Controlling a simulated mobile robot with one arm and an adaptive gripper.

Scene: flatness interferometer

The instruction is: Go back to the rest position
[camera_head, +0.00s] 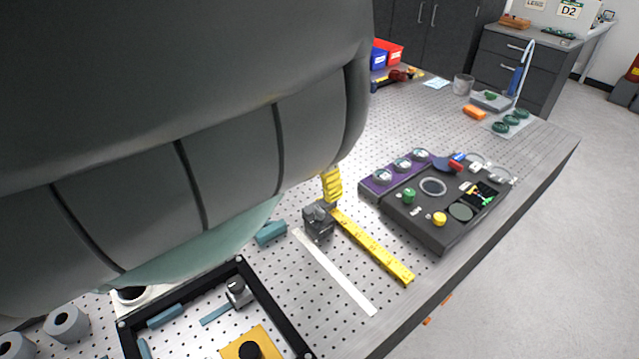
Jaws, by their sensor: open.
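A large dark grey rounded part, which looks like my own arm, fills the upper left of the head view very close to the camera. My gripper does not show; it is out of frame or behind that part. The perforated metal table (400,140) runs from the lower left to the upper right. The dark console (433,228) with a ring, a green knob and a yellow knob stands on it at the right. A black frame (275,313) lies at the lower left, with a yellow plate (262,337) inside it.
A small dark block (318,222) stands mid-table by a yellow strip (373,246) and a white strip (335,275). Grey rolls (66,324) lie lower left. Red and blue bins (388,52) stand at the back.

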